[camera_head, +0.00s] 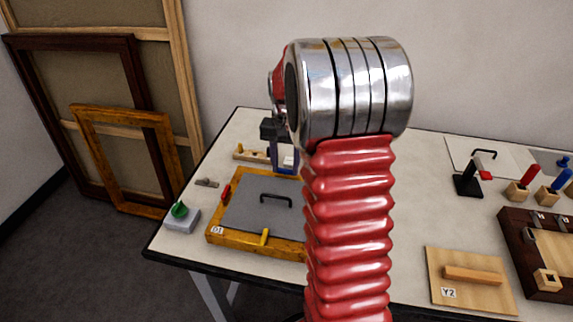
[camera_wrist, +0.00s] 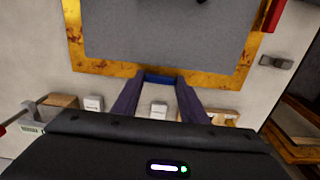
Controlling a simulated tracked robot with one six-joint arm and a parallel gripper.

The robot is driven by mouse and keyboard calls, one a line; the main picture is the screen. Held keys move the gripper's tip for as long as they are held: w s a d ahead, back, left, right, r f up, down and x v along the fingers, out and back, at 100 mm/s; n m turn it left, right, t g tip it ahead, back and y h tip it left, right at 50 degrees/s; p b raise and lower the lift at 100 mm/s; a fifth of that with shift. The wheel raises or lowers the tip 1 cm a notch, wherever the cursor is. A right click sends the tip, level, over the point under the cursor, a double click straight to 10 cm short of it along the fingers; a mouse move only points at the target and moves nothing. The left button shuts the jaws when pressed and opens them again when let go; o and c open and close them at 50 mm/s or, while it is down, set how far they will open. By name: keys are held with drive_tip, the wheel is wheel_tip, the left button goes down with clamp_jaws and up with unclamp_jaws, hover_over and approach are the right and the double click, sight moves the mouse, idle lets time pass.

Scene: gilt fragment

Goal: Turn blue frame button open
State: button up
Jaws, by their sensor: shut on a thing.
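The gilt frame (camera_head: 216,236) lies flat at the left end of the table, its grey backing panel (camera_head: 243,207) with a black handle inside. The blue frame button (camera_wrist: 160,79) is on the frame rail nearest my gripper in the wrist view and lies lengthwise along it. My gripper (camera_wrist: 157,84) has its two purple fingers at the two ends of the blue button, shut on it. In the head view my gripper (camera_head: 285,160) is at the frame's far rail, where I cannot make out the button. A red button (camera_head: 226,191) and a yellow button (camera_head: 265,236) sit on other rails.
A green knob (camera_head: 179,209) on a grey block stands left of the frame. A wooden piece (camera_head: 249,154) lies behind it. Small white blocks (camera_wrist: 93,103) lie near my gripper.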

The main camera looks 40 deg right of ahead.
drive_tip(key=shift+w+r, duration=0.1)
drive_tip(key=o, duration=1)
drive_tip(key=shift+o, duration=0.2)
wheel_tip(320, 180, up, 14)
drive_tip(key=shift+f, duration=0.2)
idle(0.3)
